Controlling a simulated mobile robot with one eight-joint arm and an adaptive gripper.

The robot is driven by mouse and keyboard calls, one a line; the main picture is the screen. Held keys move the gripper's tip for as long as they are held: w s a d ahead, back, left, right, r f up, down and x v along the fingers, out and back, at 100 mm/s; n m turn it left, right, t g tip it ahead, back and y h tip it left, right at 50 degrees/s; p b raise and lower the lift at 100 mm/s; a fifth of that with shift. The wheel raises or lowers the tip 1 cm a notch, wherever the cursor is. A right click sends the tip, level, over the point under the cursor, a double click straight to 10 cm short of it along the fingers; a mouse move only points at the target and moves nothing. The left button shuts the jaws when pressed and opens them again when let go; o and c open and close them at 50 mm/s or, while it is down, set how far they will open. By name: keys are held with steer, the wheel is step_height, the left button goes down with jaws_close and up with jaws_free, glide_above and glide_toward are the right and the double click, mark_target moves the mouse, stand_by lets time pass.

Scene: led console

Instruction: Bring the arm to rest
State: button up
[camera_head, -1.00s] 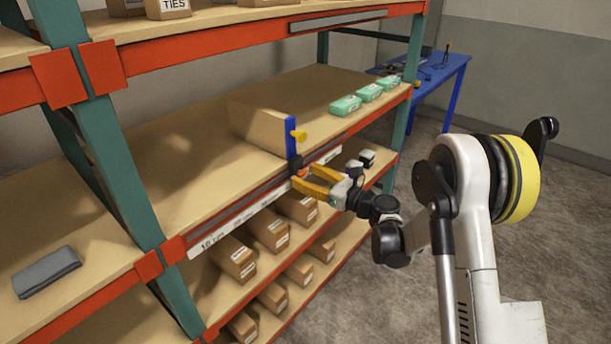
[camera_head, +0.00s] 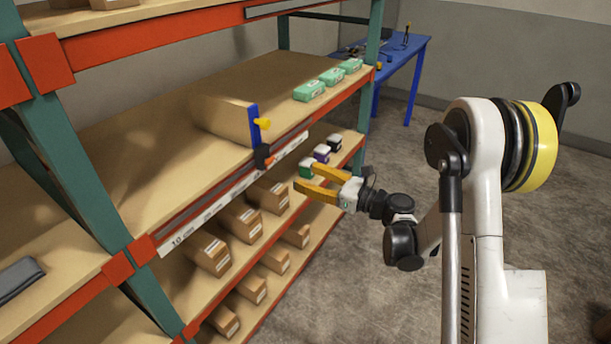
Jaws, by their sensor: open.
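My gripper (camera_head: 308,180) has yellow fingers and is in the middle of the camera_head view. Its fingers are spread apart, pointing left toward the shelving, with nothing between them. My arm (camera_head: 485,200) stands at the right, white with black joints and a yellow band, and reaches left to the gripper. The gripper hangs in front of the shelf rack and appears apart from it.
The rack's middle shelf (camera_head: 150,135) holds several green packs (camera_head: 310,90). Cardboard boxes (camera_head: 240,222) and small coloured items (camera_head: 321,153) stand on the lower shelf. A blue table (camera_head: 405,55) stands behind. The floor (camera_head: 340,290) is clear.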

steer(key=w+d+r+m+t+h, duration=0.1)
steer(key=d+r+m+t+h, duration=0.15)
steer(key=r+m, duration=0.4)
steer(key=w+d+r+m+t+h, duration=0.2)
steer(key=d+r+m+t, duration=0.15)
steer(key=r, duration=0.55)
steer(key=s+d+r+m+t+h, duration=0.25)
steer(key=d+r+m+h, duration=0.55)
steer(key=m, duration=0.7)
steer(key=s+d+f+m+g+h, duration=0.2)
steer(key=s+d+m+g+h, duration=0.15)
steer(key=s+m, duration=0.4)
steer(key=s+a+f+m+g, duration=0.2)
steer(key=s+f+m+g, duration=0.1)
steer(key=s, duration=0.5)
steer(key=s+a+f+m+g+y, duration=0.1)
steer(key=s+a+f+m+g, duration=0.1)
steer(key=s+f+m, duration=0.4)
steer(key=s+a+f+m+g, duration=0.1)
steer(key=s+f+m+g, duration=0.3)
steer(key=s, duration=0.6)
step_height(320, 180, down, 3)
steer(key=shift+s+a+r+m+y, duration=0.15)
steer(key=shift+a+m+y, duration=0.25)
steer(key=shift+m, duration=0.15)
